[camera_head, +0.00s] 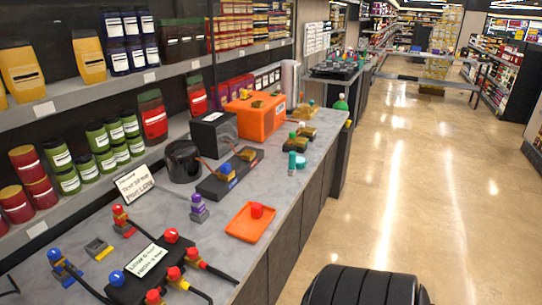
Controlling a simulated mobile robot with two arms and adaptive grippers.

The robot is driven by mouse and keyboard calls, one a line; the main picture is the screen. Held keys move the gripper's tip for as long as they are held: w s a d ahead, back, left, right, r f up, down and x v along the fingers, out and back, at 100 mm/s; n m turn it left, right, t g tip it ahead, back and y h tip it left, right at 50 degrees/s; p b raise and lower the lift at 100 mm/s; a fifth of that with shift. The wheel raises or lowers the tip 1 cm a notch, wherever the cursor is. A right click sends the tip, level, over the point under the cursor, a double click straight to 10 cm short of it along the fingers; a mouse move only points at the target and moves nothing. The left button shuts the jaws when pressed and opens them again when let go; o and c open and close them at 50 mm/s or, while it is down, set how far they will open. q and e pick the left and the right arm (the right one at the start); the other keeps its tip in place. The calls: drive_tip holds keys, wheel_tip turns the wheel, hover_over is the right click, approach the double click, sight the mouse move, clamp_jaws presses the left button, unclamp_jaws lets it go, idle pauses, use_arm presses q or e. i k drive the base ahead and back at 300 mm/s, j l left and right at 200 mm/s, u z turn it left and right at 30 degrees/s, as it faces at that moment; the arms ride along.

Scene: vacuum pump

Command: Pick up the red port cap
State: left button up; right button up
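A small red cap (257,210) sits in a shallow orange tray (243,233) near the front edge of the grey counter. It looks like the red port cap, but other red-topped parts are also in view. A black block (125,291) at the lower left carries a label, a red round top (171,235) and a blue round top (117,277). Red-ended connectors with black hoses lie beside it. Neither of my grippers is in view.
A purple-topped part (198,207), a white sign (134,183), a black pot (184,161) and an orange box (256,116) stand on the counter (225,207). Shelves of jars run behind it. The floor (420,190) to the right is open.

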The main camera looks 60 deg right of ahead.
sight(256, 209)
drive_tip(key=z, duration=1.85)
